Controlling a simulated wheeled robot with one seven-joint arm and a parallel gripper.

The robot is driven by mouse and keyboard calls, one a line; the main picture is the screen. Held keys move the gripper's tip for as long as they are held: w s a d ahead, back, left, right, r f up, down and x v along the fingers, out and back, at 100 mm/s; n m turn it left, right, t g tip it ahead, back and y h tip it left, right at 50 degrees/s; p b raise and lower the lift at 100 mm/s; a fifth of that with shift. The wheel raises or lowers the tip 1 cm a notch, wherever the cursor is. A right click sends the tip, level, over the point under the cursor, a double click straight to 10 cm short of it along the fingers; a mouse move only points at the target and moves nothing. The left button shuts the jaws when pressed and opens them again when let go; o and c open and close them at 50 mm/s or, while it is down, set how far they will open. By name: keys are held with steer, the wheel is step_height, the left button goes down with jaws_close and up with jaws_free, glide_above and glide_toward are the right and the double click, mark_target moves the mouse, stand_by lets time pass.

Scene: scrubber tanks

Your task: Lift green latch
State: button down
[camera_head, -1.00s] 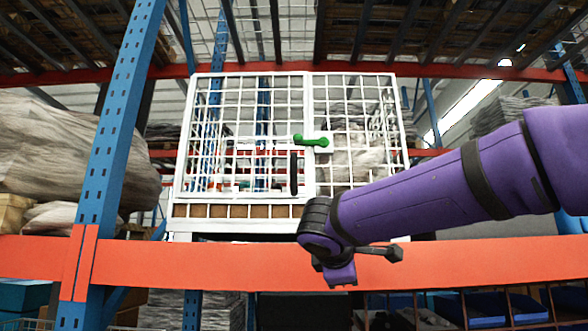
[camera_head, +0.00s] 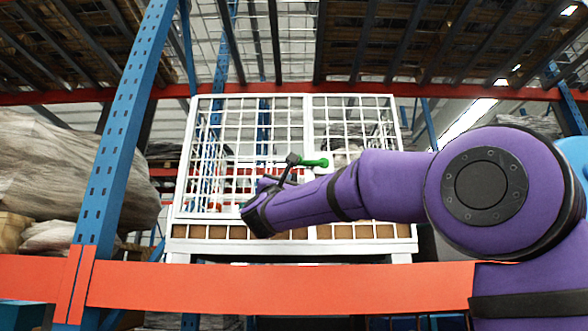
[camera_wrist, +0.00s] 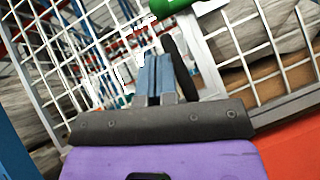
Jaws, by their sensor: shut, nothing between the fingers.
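The green latch (camera_head: 314,162) is a rounded lever on the front of a white wire cage (camera_head: 250,97). It lies about level, with its left end partly behind a black part of my wrist. It also shows at the top edge in the wrist view (camera_wrist: 172,5), cut off by the frame. My gripper (camera_wrist: 155,60) is shut and empty, with its blue-grey fingertips pointing at the cage front. The fingertips are below the latch and apart from it in the wrist view. A black upright door handle (camera_wrist: 182,66) is just right of the fingertips.
The cage stands on a rack shelf behind an orange beam (camera_head: 280,288). A blue upright (camera_head: 115,130) is at left, with wrapped bundles (camera_head: 50,165) beyond it. Another beam (camera_head: 400,94) crosses above. Space in front of the cage's left half is open.

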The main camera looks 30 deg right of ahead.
glide_toward(309, 161)
steer(key=w+r, duration=0.2)
steer(key=w, duration=0.1)
steer(key=shift+w+a+r, duration=0.25)
steer(key=shift+a+r, duration=0.05)
steer(key=shift+a, duration=0.05)
steer(key=shift+r+m, duration=0.1)
steer(key=shift+m, duration=0.2)
steer(key=shift+a+r+m+g+h, duration=0.1)
steer(key=shift+r+m+g+h, duration=0.15)
steer(key=shift+m+g, duration=0.3)
